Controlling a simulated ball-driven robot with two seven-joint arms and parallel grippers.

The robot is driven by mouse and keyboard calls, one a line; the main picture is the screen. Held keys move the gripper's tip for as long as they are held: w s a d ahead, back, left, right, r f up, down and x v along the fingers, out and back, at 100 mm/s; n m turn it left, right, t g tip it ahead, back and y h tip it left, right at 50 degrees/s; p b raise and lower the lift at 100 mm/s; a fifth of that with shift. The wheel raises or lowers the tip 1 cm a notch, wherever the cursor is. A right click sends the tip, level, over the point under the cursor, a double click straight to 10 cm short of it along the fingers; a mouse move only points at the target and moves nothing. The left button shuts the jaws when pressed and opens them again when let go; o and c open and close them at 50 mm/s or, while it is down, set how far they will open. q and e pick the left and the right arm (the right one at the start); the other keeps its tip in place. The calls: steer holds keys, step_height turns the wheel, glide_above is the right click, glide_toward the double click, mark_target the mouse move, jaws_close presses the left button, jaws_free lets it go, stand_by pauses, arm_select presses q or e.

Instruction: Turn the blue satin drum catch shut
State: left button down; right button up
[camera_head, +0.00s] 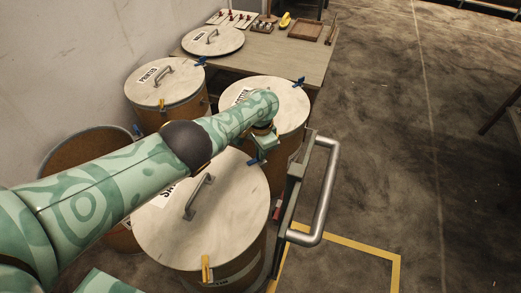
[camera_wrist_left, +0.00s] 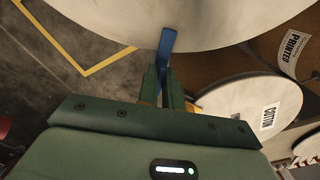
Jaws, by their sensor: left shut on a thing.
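The satin drum's pale round lid (camera_head: 218,232) fills the lower middle of the head view, with a grey handle and a label partly hidden by my left arm. Its blue catch (camera_head: 256,161) is at the lid's far right edge. My left gripper (camera_head: 266,143) is at this catch. In the left wrist view my left gripper (camera_wrist_left: 166,82) is shut on the blue catch (camera_wrist_left: 167,42), which sticks out from the lid rim (camera_wrist_left: 215,22) between the green fingertips. A yellow catch (camera_head: 205,268) is on the near edge. My right gripper is out of view.
The cotton drum (camera_head: 285,104) stands just behind; the printed drum (camera_head: 145,90) is farther left. An open drum (camera_head: 75,150) is by the wall. A bent metal handle (camera_head: 328,185) stands close right. A table (camera_head: 290,52) is behind. Open floor lies right.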

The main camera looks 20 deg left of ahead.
arm_select(q)
steer(key=shift+n, duration=0.6)
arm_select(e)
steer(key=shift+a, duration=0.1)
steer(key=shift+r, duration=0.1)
